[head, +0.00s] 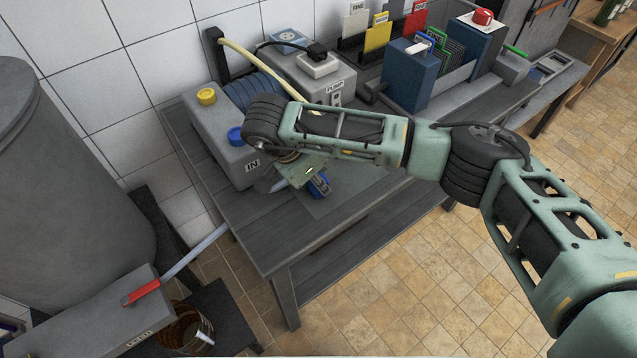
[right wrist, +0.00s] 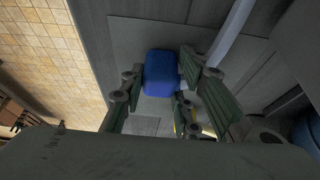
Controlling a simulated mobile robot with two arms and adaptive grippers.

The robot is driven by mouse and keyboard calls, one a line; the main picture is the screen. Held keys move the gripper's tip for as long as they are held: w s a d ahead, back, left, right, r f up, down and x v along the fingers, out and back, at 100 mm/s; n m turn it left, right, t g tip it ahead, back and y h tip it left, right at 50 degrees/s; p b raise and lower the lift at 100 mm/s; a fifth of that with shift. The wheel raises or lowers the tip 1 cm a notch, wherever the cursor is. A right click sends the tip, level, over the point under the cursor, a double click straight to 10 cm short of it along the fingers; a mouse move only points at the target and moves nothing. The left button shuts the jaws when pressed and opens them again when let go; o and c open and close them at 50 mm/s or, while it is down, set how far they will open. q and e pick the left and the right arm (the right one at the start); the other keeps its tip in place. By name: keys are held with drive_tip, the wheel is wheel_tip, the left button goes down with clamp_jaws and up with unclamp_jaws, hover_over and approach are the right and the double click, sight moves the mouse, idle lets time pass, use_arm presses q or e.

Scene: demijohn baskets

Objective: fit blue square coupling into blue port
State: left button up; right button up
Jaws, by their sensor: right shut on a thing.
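My right gripper (head: 314,183) is above the table in front of the grey box marked IN. It is shut on the blue coupling (head: 319,187). In the right wrist view the coupling (right wrist: 161,73) is a blue block with rounded corners between the fingers of the right gripper (right wrist: 165,85). The blue port (head: 236,136) is on the box, left of the gripper and apart from the coupling. The box also has a yellow port (head: 206,97). My right arm hides part of the box's right side. My left gripper is not in view.
The table (head: 262,247) has bare room at its front. A pale hose (head: 200,250) runs near its left edge to a grey unit with a red handle (head: 140,291). A pump (head: 318,75) and upright coloured cards (head: 377,35) stand behind my arm.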

sight(323, 176)
drive_tip(key=shift+r, duration=0.65)
wheel_tip(323, 176, up, 3)
drive_tip(key=shift+b, duration=0.7)
use_arm(q)
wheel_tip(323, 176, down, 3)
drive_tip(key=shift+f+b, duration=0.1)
drive_tip(key=shift+b, duration=0.8)
use_arm(e)
drive_tip(key=s+d+r, duration=0.6)
drive_tip(key=s+d, duration=0.1)
drive_tip(key=d, duration=0.2)
drive_tip(key=shift+s+r, duration=0.25)
drive_tip(key=shift+r, duration=0.15)
drive_tip(key=d+f+n+t+y, duration=0.1)
drive_tip(key=d+n+y, duration=0.2)
drive_tip(key=d+n, duration=0.7)
drive_tip(key=shift+d+f+n+t+y, duration=0.15)
drive_tip(key=shift+f+n+t+y, duration=0.2)
drive_tip(key=shift+n+t+y, duration=0.05)
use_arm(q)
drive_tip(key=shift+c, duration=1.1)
